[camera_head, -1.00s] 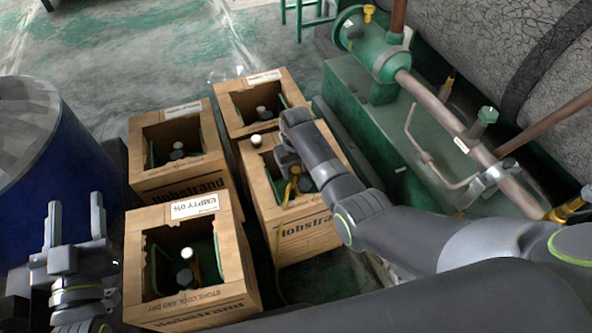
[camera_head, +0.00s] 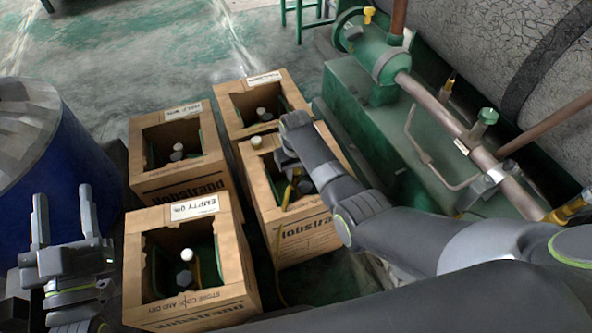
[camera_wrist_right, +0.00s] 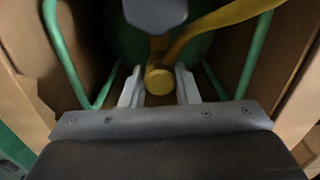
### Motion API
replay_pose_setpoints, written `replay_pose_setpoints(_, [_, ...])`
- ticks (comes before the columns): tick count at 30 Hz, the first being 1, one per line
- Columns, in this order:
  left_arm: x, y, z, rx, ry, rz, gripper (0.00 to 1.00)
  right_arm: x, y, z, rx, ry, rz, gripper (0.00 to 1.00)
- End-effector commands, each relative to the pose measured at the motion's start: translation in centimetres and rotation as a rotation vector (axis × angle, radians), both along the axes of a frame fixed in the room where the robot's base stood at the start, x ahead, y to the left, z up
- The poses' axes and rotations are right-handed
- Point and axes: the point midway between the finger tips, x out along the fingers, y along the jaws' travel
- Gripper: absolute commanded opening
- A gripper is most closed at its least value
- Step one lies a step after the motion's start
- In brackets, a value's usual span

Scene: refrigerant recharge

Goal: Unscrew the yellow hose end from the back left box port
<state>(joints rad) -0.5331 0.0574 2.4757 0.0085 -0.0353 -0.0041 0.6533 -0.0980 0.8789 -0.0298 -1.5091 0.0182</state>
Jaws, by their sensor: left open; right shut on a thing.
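The yellow hose end (camera_wrist_right: 160,80) sits between the two pale fingers of my right gripper (camera_wrist_right: 159,88) in the right wrist view, and the gripper is shut on it. A yellow hose (camera_wrist_right: 215,20) runs off it to the upper right. In the head view my right gripper reaches down into the front right box (camera_head: 290,238), not the back left box (camera_head: 180,183). The port is not clearly visible behind the hose end. My left gripper (camera_head: 64,196) is open and empty, fingers up, left of the boxes.
An open box labelled EMPTY (camera_head: 190,310) stands front left and another box (camera_head: 270,80) back right, each with a bottle inside. A blue drum (camera_head: 55,170) is at the left. Green machinery with pipes (camera_head: 380,140) fills the right.

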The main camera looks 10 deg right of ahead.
Motion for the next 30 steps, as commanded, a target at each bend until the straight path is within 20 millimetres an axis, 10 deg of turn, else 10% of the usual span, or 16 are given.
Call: replay_pose_setpoints(30, [0.0, 0.0, 2.0, 0.0, 0.0, 0.0, 0.5, 0.0, 0.0, 0.0, 0.0, -0.001, 0.318, 0.06])
